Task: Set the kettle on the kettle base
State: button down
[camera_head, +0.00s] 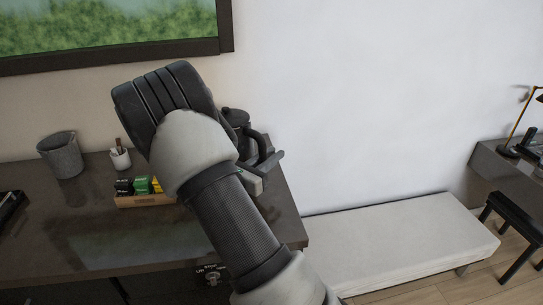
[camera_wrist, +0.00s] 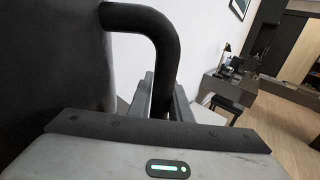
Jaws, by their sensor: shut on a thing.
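The dark kettle (camera_head: 235,115) shows at the right end of the vanity top, largely hidden behind my arm. In the wrist view its dark body (camera_wrist: 50,60) fills the left side, and its black curved handle (camera_wrist: 165,50) runs down between my fingers. My gripper (camera_head: 270,162) is shut on the handle; its fingers also show on both sides of the handle in the wrist view (camera_wrist: 165,97). The kettle looks roughly upright. The kettle base cannot be made out, and I cannot tell whether the kettle's bottom touches anything.
On the dark vanity top (camera_head: 110,235) stand a grey bin (camera_head: 62,155), a small white cup (camera_head: 120,158) and a wooden box of colored packets (camera_head: 145,199). A pale bench (camera_head: 400,240) stands right of the vanity, and a desk with a lamp (camera_head: 520,130) is farther right.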

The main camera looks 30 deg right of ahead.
jog(key=shift+f, duration=0.25)
jog(key=c, duration=1.9)
grip_release()
jog(key=p+v, duration=0.1)
jog(key=v, duration=1)
jog(key=shift+f, duration=0.15)
